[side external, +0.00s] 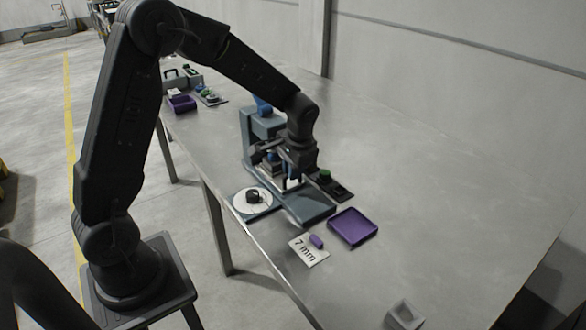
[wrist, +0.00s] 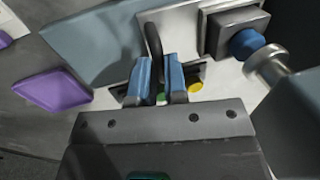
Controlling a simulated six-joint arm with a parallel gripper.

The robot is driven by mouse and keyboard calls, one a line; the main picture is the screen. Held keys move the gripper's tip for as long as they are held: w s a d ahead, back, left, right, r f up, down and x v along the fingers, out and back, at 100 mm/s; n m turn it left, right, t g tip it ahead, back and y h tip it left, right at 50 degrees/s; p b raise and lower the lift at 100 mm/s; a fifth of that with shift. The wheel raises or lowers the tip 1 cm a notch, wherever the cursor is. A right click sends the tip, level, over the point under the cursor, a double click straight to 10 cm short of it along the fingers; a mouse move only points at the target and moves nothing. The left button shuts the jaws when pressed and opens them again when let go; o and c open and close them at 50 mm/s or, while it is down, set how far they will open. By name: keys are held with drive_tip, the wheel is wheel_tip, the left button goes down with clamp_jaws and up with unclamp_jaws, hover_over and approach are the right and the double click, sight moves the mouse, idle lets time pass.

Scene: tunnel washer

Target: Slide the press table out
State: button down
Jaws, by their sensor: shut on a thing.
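The press (side external: 250,132) is a blue-grey upright frame on a flat blue-grey base, near the table's left edge in the side view. My gripper (side external: 291,183) points down in front of its column. In the wrist view, the blue fingertips of my gripper (wrist: 160,72) are shut on a dark upright handle (wrist: 153,40). The handle rises beside a bright metal plate (wrist: 192,42), apparently the press table. A dark block (wrist: 222,30) with a blue round part stands on that plate. My gripper hides much of the press table in the side view.
A white disc (side external: 244,203) with a black knob lies left of the base. A purple tray (side external: 353,227), a "7 mm" card (side external: 308,254) and a small purple piece (side external: 316,241) lie in front. A dark box with a green button (side external: 325,175) stands right.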

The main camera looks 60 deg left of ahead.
idle(0.3)
drive_tip(key=d, duration=1.1)
drive_tip(key=shift+d, duration=0.3)
drive_tip(key=c, duration=1.2)
unclamp_jaws()
drive_tip(key=shift+o, duration=0.2)
drive_tip(key=shift+r, duration=0.1)
wheel_tip(320, 180, up, 14)
drive_tip(key=d, duration=0.2)
drive_tip(key=shift+d+f, duration=0.25)
drive_tip(key=shift+d, duration=0.05)
